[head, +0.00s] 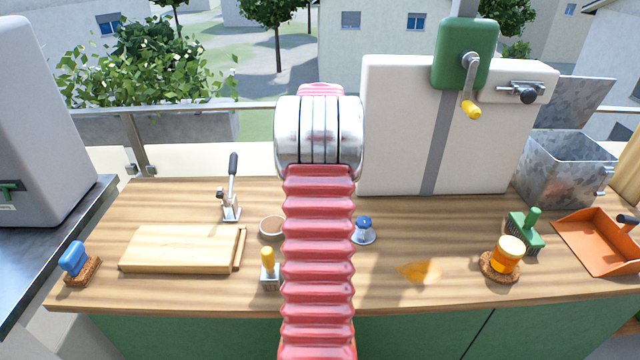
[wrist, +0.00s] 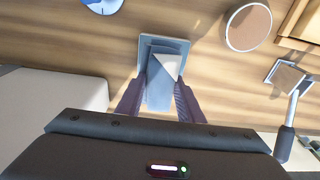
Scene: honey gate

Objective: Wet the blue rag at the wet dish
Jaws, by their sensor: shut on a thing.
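My gripper (wrist: 162,80) shows in the wrist view with its two dark fingers shut on a blue-grey folded thing, which looks like the blue rag (wrist: 158,94). A flat blue-grey square shows just beyond the fingertips; I cannot tell whether it is part of the rag or a base under it. A round shallow tan dish (wrist: 248,27), perhaps the wet dish, lies apart from the rag, to its upper right. The tan dish (head: 271,227) also shows in the head view, just left of my arm. In that view my arm hides the gripper and rag.
A blue-knobbed round piece (head: 363,231) stands right of my arm. A yellow-handled block (head: 269,270), a cutting board (head: 182,250) and a lever tool (head: 230,205) are left. A honey spill (head: 420,271), a honey jar (head: 506,256) and a white tank (head: 400,130) are right.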

